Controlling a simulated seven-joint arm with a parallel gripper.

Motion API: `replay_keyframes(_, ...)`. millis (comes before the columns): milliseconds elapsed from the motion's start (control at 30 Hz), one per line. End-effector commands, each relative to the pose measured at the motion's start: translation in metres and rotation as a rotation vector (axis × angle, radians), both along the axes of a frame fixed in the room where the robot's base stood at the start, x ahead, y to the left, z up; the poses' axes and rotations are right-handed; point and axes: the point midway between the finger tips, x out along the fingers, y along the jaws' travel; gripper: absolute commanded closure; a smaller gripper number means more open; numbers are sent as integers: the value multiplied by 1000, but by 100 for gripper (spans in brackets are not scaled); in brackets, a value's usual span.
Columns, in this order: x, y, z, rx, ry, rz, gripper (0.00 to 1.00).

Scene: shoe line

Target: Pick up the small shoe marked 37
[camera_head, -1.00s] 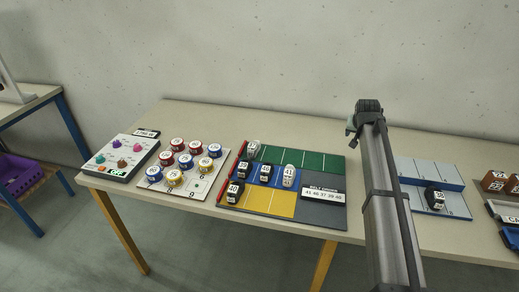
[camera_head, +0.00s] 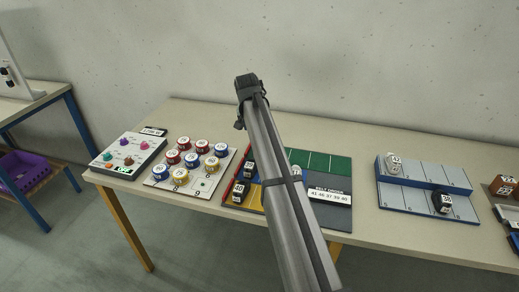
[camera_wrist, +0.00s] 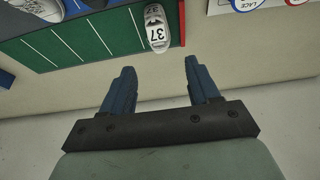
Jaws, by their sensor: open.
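The small shoe marked 37 (camera_wrist: 156,29) is white-grey and sits at the end of the green strip (camera_wrist: 95,42) in the wrist view, beside a red edge. My gripper (camera_wrist: 160,65) is open and empty, its two blue fingers apart. The shoe lies beyond the fingertips, roughly in line with the gap between them, and nothing touches it. In the head view my arm covers the spot where this shoe stands, so it is hidden there.
Dark shoes (camera_head: 239,192) stand on the coloured board beside a sign (camera_head: 329,194). A blue-grey rack (camera_head: 465,209) at the right holds a pale shoe (camera_head: 393,164) and a dark shoe (camera_head: 441,202). Round tins (camera_head: 181,175) stand on a white board at the left.

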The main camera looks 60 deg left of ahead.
Motion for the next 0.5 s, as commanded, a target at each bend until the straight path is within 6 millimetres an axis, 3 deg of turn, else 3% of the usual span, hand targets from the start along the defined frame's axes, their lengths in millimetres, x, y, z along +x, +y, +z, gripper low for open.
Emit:
replay_keyframes(167, 5, 5, -16, 0, 0, 0, 39)
replay_keyframes(500, 20, 20, -67, 0, 0, 0, 39)
